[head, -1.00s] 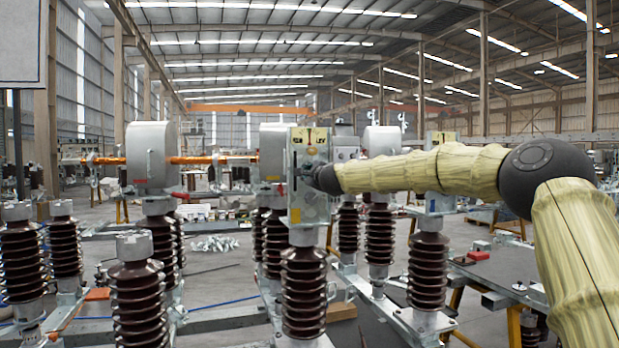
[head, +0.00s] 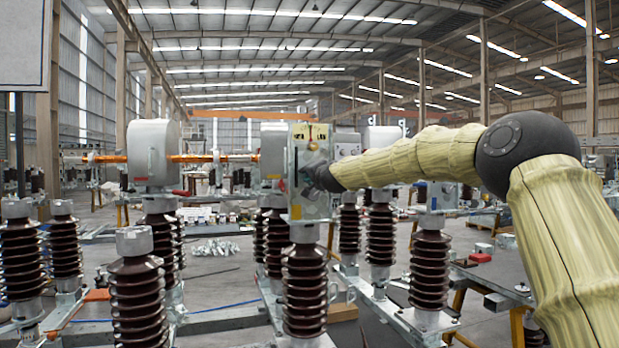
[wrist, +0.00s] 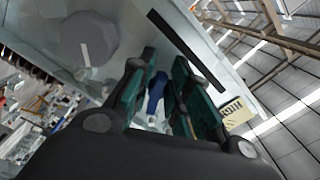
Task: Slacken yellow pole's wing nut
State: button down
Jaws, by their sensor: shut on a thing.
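A pale metal box (head: 297,205) with a yellow label (head: 318,133) near its top stands on a brown ribbed insulator (head: 304,290) in the head view. My gripper (head: 308,178) is at the front of this box, its fingers too dark and small there to make out. In the wrist view my gripper (wrist: 156,100) has its green-padded fingers closed around a narrow blue piece (wrist: 156,88), perhaps the wing nut. The fingers hide part of it. The box face (wrist: 125,20) is behind it, with a dark slot (wrist: 187,48) and part of the yellow label (wrist: 238,112).
A grey round part (wrist: 88,42) is on the box face left of the fingers. Several brown insulators, such as the one at front left (head: 136,300), stand close by. A grey housing (head: 152,153) with an orange bar is further left.

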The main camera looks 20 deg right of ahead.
jog(key=n, duration=0.2)
jog(key=f+n+b, duration=0.1)
jog(key=shift+n, duration=0.4)
jog(key=shift+d+f+n+b, duration=0.15)
jog(key=shift+n+b, duration=0.2)
jog(key=shift+n, duration=0.55)
jog(key=shift+d+n+b, duration=0.1)
jog(key=shift+n+b, duration=0.2)
jog(key=shift+n, duration=0.6)
jog(key=c, duration=1.5)
grip_release()
jog(key=shift+s+d+r, duration=0.1)
jog(key=shift+r, duration=0.1)
jog(key=s, duration=1.1)
jog(key=shift+s+d+f, duration=0.1)
jog(key=shift+s+d, duration=0.1)
jog(key=shift+s, duration=0.2)
